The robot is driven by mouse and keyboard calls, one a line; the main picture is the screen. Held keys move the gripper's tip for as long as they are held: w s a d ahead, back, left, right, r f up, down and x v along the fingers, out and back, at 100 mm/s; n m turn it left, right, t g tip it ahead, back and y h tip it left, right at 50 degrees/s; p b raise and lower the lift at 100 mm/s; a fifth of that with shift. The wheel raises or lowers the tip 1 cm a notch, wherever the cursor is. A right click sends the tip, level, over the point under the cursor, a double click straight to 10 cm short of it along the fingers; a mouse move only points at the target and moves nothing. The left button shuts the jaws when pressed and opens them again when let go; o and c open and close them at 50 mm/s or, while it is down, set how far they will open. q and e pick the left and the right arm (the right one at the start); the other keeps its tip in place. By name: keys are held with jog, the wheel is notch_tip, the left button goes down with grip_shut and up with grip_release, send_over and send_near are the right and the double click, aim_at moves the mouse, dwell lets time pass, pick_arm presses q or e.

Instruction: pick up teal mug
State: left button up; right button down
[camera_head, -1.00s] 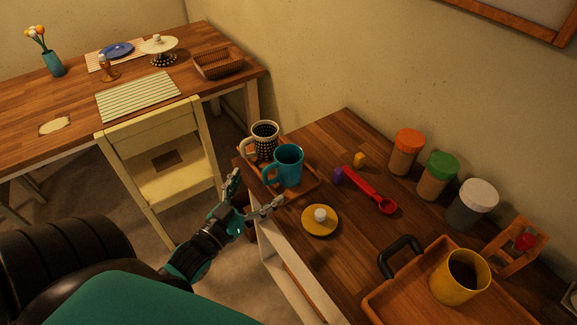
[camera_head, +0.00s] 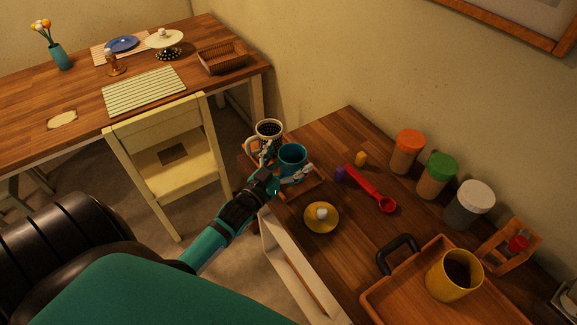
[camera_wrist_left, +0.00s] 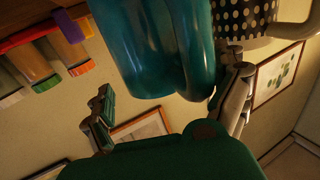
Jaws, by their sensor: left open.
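The teal mug (camera_head: 292,155) stands upright on a small wooden tray (camera_head: 313,191) at the counter's left end. It also fills the top of the left wrist view (camera_wrist_left: 145,50), with its handle toward me. My left gripper (camera_head: 284,167) is open at the near side of the mug, one finger to each side. In the left wrist view the open fingers (camera_wrist_left: 168,100) straddle the mug's handle side, and I see no clear grip on it. The gripper hides the mug's lower part and handle in the head view. My right gripper is not in view.
A black-and-white dotted mug (camera_head: 268,130) stands close beside the teal mug, near one finger. A yellow mug (camera_head: 455,276) stands in a larger tray (camera_head: 390,300).

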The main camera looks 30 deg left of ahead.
pick_arm(q)
jog(key=c, duration=1.8)
jog(key=shift+c, duration=0.2)
jog(key=shift+r, duration=0.15)
